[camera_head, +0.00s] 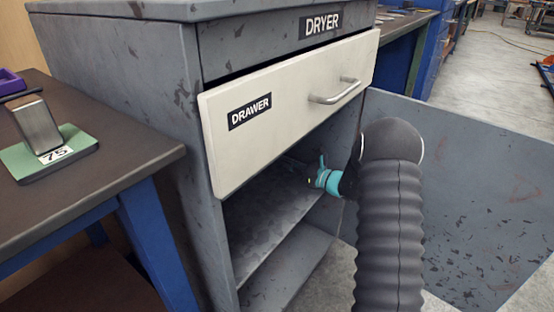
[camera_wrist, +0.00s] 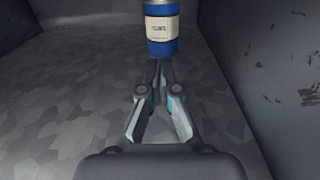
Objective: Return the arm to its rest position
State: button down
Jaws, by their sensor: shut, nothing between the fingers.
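My gripper (camera_wrist: 158,66) is shut and empty in the wrist view, its fingertips together. It points at a blue canister (camera_wrist: 161,47) with a white label, which stands upright just beyond the fingertips; I cannot tell whether they touch it. The canister's top is cut off by the frame. In the head view my gripper (camera_head: 318,178) shows as a teal part inside the open lower compartment of the grey dryer cabinet (camera_head: 150,110), above its shelf (camera_head: 262,230). My black ribbed arm reaches in from below right. The canister is not visible in the head view.
A pale drawer (camera_head: 285,115) labelled DRAWER sticks out above my gripper. An open grey door panel (camera_head: 480,190) stands right of my arm. Compartment walls flank the gripper. At left, a table (camera_head: 150,150) holds a metal block (camera_head: 35,125) on a green "75" base (camera_head: 75,145).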

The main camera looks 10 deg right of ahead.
jog(key=shift+v, duration=1.2)
jog(key=s+a+r+n+g+h, duration=0.1)
jog(key=s+a+r+n+g, duration=0.3)
jog(key=s, duration=0.4)
jog(key=s+a+r+n+g+h, duration=0.1)
jog(key=s+a+r+n+g, duration=0.1)
jog(key=s+a+r+n, duration=0.35)
jog(key=s+a+r+n+g+h, duration=0.1)
jog(key=s+a+r+n+g, duration=0.25)
jog(key=s, duration=0.65)
jog(key=s+d+n+t+h, duration=0.1)
jog(key=s+d+n+h, duration=0.3)
jog(key=s, duration=0.3)
jog(key=s+d+r+n+t+h, duration=0.1)
jog(key=s+d+n+h, duration=0.2)
jog(key=s+n, duration=0.3)
jog(key=s+d+n+t+h, duration=0.1)
jog(key=s+d+n+h, duration=0.25)
jog(key=s, duration=0.45)
notch_tip(320, 180, up, 8)
jog(key=p, duration=0.8)
jog(key=shift+d+r, duration=0.2)
